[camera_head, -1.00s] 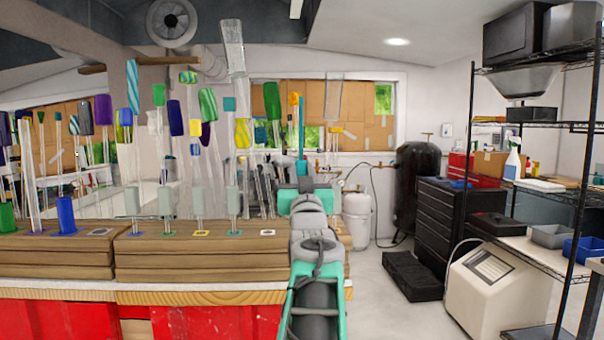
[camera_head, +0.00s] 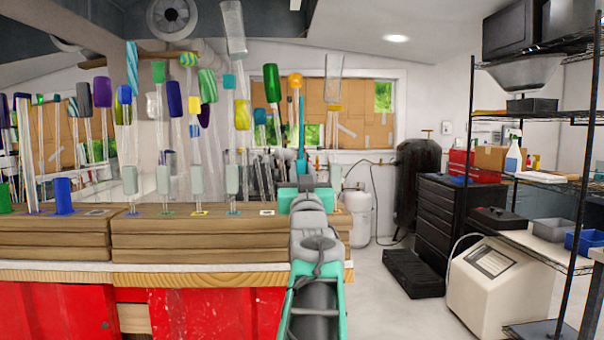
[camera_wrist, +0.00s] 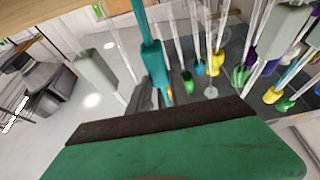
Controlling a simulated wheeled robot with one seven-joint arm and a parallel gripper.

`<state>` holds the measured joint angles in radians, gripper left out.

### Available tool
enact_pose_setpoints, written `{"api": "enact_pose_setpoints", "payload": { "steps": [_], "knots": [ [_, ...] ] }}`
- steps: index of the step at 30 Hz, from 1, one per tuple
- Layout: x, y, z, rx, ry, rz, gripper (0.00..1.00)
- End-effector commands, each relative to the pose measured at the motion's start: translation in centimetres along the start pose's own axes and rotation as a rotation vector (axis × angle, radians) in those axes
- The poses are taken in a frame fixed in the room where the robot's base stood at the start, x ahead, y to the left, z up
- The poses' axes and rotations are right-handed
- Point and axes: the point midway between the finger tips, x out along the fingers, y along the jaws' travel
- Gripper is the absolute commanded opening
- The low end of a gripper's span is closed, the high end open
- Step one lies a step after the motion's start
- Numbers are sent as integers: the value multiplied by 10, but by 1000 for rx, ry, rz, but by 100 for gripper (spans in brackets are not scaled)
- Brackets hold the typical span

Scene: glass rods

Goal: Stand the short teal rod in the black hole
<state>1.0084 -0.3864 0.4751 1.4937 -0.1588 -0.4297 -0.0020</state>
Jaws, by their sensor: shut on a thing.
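The teal rod (camera_head: 301,128) stands upright in my gripper (camera_head: 304,185), with a thin upper part and a thicker lower part. My gripper is shut on it, at the right end of the wooden block (camera_head: 200,240). Small marked holes line the block top. A white-framed hole with a dark centre (camera_head: 267,212) and a grey-dark one (camera_head: 97,212) are empty; I cannot tell which is the black hole.
Several clear rods with pale grey grips (camera_head: 232,180) stand in the block left of my gripper; another stands close on its right. Coloured-tip rods crowd behind. A blue cylinder (camera_head: 64,195) stands at the left. Open floor (camera_head: 400,310) lies right of the block.

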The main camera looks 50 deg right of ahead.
Motion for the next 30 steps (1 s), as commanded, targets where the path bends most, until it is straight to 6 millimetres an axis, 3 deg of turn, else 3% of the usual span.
{"api": "enact_pose_setpoints", "payload": {
  "steps": [30],
  "knots": [
    [-5,0,9,0,2,0,0]
  ]
}}
